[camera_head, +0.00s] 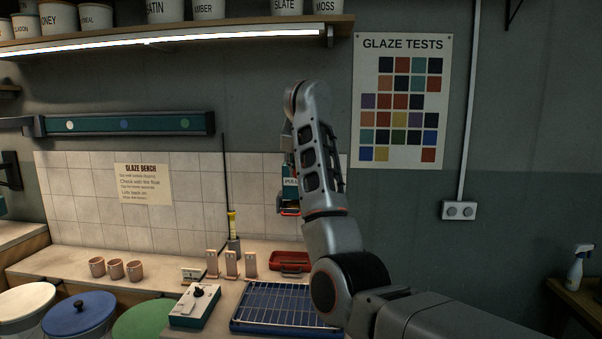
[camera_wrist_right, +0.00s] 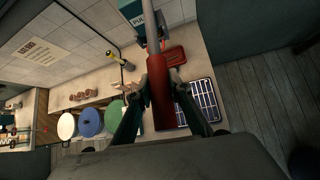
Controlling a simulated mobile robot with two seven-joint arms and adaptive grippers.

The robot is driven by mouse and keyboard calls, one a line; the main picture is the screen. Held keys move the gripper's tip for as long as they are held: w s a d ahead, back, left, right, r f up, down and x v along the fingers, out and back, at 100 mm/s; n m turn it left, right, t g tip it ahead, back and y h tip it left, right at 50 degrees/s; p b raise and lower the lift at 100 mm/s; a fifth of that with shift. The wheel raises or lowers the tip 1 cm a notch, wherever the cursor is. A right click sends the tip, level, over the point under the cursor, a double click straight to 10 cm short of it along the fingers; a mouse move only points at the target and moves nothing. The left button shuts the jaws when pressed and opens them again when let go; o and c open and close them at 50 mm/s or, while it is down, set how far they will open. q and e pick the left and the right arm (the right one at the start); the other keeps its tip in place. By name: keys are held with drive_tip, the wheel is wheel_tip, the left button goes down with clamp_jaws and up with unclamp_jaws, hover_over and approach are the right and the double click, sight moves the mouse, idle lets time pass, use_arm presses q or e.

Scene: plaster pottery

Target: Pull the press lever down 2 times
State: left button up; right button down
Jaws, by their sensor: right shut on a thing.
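The press lever shows in the right wrist view as a thick red grip (camera_wrist_right: 160,97) on a grey rod (camera_wrist_right: 152,35). My right gripper (camera_wrist_right: 162,88) is shut on the red grip, with a dark finger on each side of it. The rod runs up past a teal housing marked PULL (camera_wrist_right: 132,10). In the head view part of the teal press (camera_head: 289,190) shows on the wall, mostly behind my right arm. My right gripper and the lever grip are hidden there by that arm. My left gripper is not in view.
Below the press stand a red tray (camera_head: 291,258) and a blue wire-topped tray (camera_head: 270,325). A control box (camera_head: 195,306), several upright test tiles (camera_head: 231,264) and a yellow-topped tool (camera_head: 233,228) are to their left. A lit shelf (camera_head: 180,36) overhangs the bench.

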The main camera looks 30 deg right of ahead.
drive_tip(key=c, duration=2.2)
unclamp_jaws()
drive_tip(key=shift+d+r, duration=0.1)
drive_tip(key=shift+r, duration=0.45)
drive_tip(key=o, duration=0.4)
drive_tip(key=shift+f, duration=0.2)
drive_tip(key=v, duration=1.2)
